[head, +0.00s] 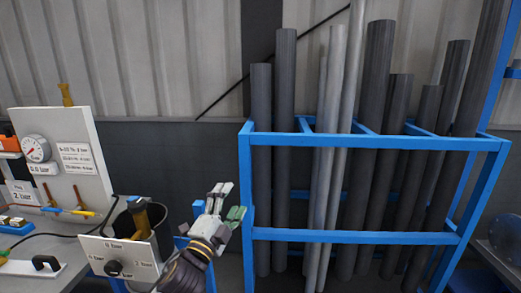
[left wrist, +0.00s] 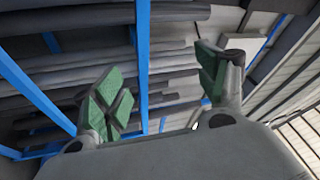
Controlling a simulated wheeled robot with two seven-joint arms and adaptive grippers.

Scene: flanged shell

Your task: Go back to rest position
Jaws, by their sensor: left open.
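My left gripper (head: 226,203) shows low in the middle of the head view, in front of the left side of a blue rack. It is open and empty, its green-padded fingers spread. In the left wrist view both fingers of the left gripper (left wrist: 160,88) stand wide apart with nothing between them. Behind them are the rack's blue bars and dark pipes. My right gripper is not in either view.
The blue rack (head: 350,237) holds several upright grey pipes (head: 285,95). At the left is a test bench with a gauge panel (head: 75,150), a dial box (head: 115,262) and a dark cylindrical container (head: 155,228). A corrugated wall stands behind.

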